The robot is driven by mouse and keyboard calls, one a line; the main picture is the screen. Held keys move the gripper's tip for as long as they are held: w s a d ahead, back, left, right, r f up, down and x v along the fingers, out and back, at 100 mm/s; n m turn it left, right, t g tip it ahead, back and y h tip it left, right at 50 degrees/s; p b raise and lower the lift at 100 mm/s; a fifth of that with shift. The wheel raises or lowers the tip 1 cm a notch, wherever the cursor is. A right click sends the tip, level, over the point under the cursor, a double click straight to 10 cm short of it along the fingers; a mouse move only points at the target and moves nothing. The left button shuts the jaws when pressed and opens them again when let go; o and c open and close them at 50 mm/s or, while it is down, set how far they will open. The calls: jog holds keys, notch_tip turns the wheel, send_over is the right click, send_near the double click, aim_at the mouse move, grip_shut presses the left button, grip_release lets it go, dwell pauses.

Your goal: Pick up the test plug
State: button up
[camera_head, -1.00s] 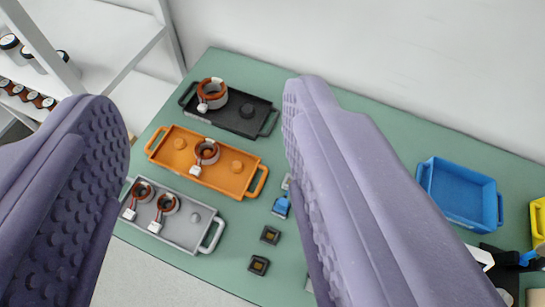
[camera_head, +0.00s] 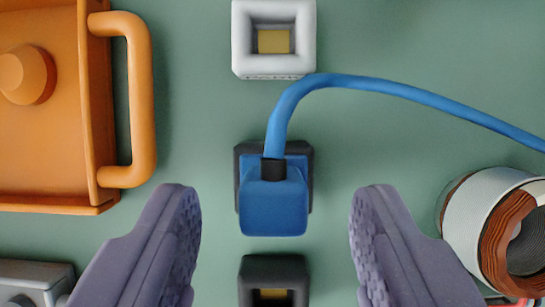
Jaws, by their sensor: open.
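The test plug (camera_head: 273,207) is a blue block with a blue cable that rises from its top and curves off to the right. It sits on or in a dark square holder (camera_head: 301,155) near the middle of the view. My gripper (camera_head: 275,215) is open, with one purple finger on each side of the plug and clear gaps to both. The fingers touch nothing that I can see. Most of the dark holder is hidden under the plug.
A white square socket (camera_head: 240,40) lies above the plug and a black one (camera_head: 273,268) just below. An orange tray (camera_head: 100,120) with a handle is at left, a grey tray (camera_head: 35,275) at lower left. A copper-wound stator (camera_head: 480,215) stands at right, close to my right finger.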

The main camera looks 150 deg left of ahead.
aim_at(274, 192)
jog(key=x, duration=0.2)
jog(key=shift+w+f, duration=0.2)
jog(key=shift+f, duration=0.15)
grip_shut()
jog(key=shift+r, duration=0.15)
